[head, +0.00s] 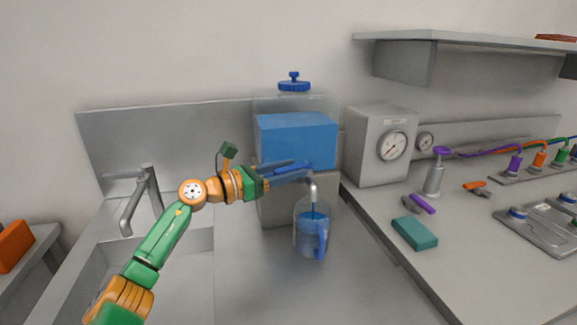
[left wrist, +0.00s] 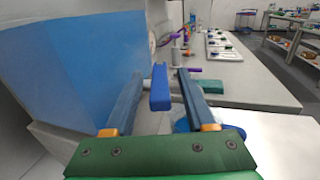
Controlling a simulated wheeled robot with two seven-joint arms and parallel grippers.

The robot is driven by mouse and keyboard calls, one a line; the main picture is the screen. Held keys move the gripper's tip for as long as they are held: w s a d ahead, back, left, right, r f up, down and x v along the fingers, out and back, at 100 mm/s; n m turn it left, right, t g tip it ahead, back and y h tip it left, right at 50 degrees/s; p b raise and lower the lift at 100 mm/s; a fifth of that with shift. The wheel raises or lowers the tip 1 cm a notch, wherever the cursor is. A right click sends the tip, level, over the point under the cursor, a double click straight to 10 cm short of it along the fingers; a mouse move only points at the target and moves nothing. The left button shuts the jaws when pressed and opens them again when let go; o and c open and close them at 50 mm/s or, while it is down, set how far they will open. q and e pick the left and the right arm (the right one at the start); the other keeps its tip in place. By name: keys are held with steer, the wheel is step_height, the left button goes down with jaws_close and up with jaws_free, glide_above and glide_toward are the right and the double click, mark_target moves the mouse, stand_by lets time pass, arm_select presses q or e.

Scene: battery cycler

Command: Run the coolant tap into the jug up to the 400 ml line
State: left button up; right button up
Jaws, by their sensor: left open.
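The coolant tank (head: 297,142) is a blue block under a clear top with a blue knobbed lid (head: 294,86). Its grey tap spout (head: 312,187) points down over the clear jug (head: 304,238), which stands upright and holds blue liquid. The jug's blue handle (head: 322,240) faces the front. The liquid's surface looks to be in the upper part of the jug; the graduation lines are too small to read. My left gripper (head: 298,172) is open at the tap. In the left wrist view, the blue tap lever (left wrist: 160,88) stands between its parted fingers (left wrist: 159,78). My right gripper is out of view.
A sink with a grey faucet (head: 140,198) lies left of the jug. A grey gauge box (head: 380,150) stands right of the tank. A pump bottle (head: 434,178), a teal block (head: 414,232) and a purple-handled tool (head: 420,204) sit on the right counter. The counter before the jug is clear.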

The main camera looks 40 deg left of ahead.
arm_select(q)
steer(key=shift+c, duration=0.2)
jaws_close()
stand_by(1.1)
